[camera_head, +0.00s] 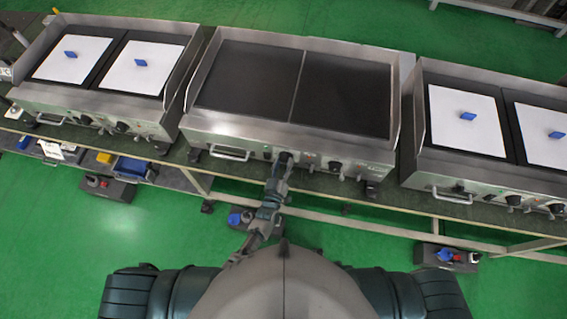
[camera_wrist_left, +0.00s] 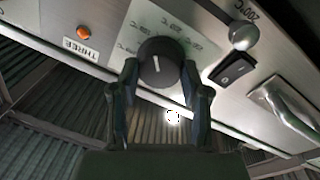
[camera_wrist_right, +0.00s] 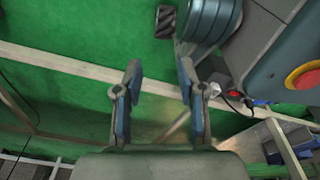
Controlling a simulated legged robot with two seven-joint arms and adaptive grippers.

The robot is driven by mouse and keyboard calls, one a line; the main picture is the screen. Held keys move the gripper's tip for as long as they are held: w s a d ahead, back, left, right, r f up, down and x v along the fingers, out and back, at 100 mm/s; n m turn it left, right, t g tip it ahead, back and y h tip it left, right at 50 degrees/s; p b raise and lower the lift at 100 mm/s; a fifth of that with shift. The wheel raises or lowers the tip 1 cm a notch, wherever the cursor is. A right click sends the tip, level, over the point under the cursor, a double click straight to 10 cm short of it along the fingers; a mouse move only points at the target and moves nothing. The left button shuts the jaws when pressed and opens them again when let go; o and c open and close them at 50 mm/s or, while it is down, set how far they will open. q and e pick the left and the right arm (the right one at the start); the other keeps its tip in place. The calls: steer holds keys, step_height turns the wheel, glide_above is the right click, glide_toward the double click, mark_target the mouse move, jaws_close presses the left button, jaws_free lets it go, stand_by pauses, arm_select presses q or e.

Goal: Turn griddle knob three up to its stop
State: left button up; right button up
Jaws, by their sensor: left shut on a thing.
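The black round knob (camera_wrist_left: 159,62) with a white pointer line sits on the griddle's front panel, next to a label plate (camera_wrist_left: 80,42) reading THREE, upside down in the left wrist view. My left gripper (camera_wrist_left: 160,85) has a finger on each side of the knob and is shut on it. In the head view my left gripper (camera_head: 282,165) reaches the front of the middle griddle (camera_head: 240,130); its fingers largely hide the knob there. My right gripper (camera_wrist_right: 157,85) is open and empty, above the green floor. It does not show in the head view.
Near the knob are an orange lamp (camera_wrist_left: 83,32), a black rocker switch (camera_wrist_left: 233,68), a silver round part (camera_wrist_left: 243,36) and a bar handle (camera_wrist_left: 295,108). A second black knob (camera_head: 335,166) is on the same griddle. A red button (camera_wrist_right: 303,77) shows in the right wrist view.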

arm_select(q)
steer(key=shift+s+f+m+g+p, duration=0.15)
steer(key=shift+m+p, duration=0.3)
steer(key=shift+m, duration=0.9)
steer(key=shift+f+m+g+p, duration=0.2)
steer(key=shift+m+p, duration=0.2)
steer(key=shift+m, duration=0.95)
arm_select(e)
steer(key=shift+s+d+f, duration=0.15)
steer(key=shift+s+f, duration=0.15)
steer(key=shift+s, duration=0.45)
steer(key=shift+s+d+f, duration=0.2)
steer(key=shift+s+f, duration=0.1)
steer(key=shift+s, duration=0.5)
steer(key=shift+s+d+f, duration=0.15)
steer(key=shift+s+f, duration=0.15)
steer(key=shift+s, duration=0.45)
arm_select(q)
steer(key=o, duration=1)
steer(key=shift+o, duration=0.8)
steer(key=shift+r, duration=0.15)
steer(key=shift+d, duration=0.1)
arm_select(e)
steer(key=shift+s, duration=0.1)
arm_select(q)
steer(key=v, duration=1.1)
steer(key=shift+s+a, duration=0.25)
steer(key=shift+s, duration=0.05)
